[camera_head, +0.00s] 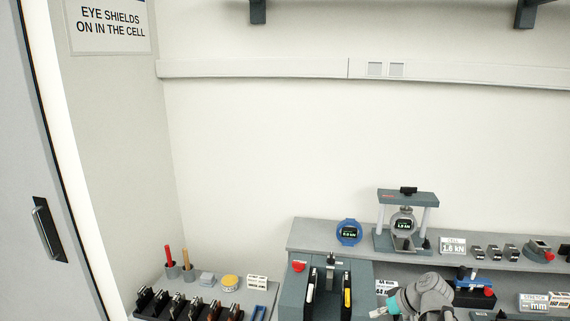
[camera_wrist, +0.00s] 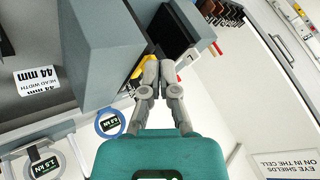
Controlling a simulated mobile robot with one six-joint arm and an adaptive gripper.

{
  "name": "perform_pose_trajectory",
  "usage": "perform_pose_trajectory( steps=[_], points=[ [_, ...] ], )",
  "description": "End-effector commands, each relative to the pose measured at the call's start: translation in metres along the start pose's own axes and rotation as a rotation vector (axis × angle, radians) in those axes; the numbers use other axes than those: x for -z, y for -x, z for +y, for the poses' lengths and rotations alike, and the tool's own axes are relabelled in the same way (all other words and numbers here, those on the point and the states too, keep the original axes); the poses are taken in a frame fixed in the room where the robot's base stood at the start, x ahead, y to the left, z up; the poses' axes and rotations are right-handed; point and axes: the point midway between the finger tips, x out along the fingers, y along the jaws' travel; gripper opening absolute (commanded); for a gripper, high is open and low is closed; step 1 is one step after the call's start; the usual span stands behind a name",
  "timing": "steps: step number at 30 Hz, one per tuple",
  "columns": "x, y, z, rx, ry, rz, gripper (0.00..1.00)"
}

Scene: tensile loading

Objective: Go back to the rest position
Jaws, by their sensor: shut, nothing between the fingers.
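My gripper (camera_wrist: 159,64) shows in the wrist view with its two grey fingers together and nothing between them. Its teal palm (camera_wrist: 160,155) fills the bottom of that view. In the head view my gripper (camera_head: 380,312) is small, low and right of centre, beside the grey fixture block, and its fingertips are hard to make out. In the wrist view the fingertips overlap a yellow part and the grey block (camera_wrist: 100,50) in the picture; I cannot tell the gap between them.
A blue round gauge (camera_head: 349,232) and a small frame with a dial (camera_head: 403,220) stand on the grey shelf (camera_head: 310,233). A red button (camera_head: 298,266) is on the fixture block. A rack of dark specimens (camera_head: 180,306) stands lower left.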

Motion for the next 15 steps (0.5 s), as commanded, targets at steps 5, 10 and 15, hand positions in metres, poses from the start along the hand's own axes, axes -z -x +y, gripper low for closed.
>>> perform_pose_trajectory(
  steps=[5,10,15],
  points=[
    [-0.021,-0.032,-0.022,-0.088,-0.08,-0.159,0.0],
    [-0.04,-0.053,-0.038,-0.204,-0.154,-0.283,0.0],
    [-0.058,-0.067,-0.052,-0.344,-0.22,-0.376,0.0]
  ],
)
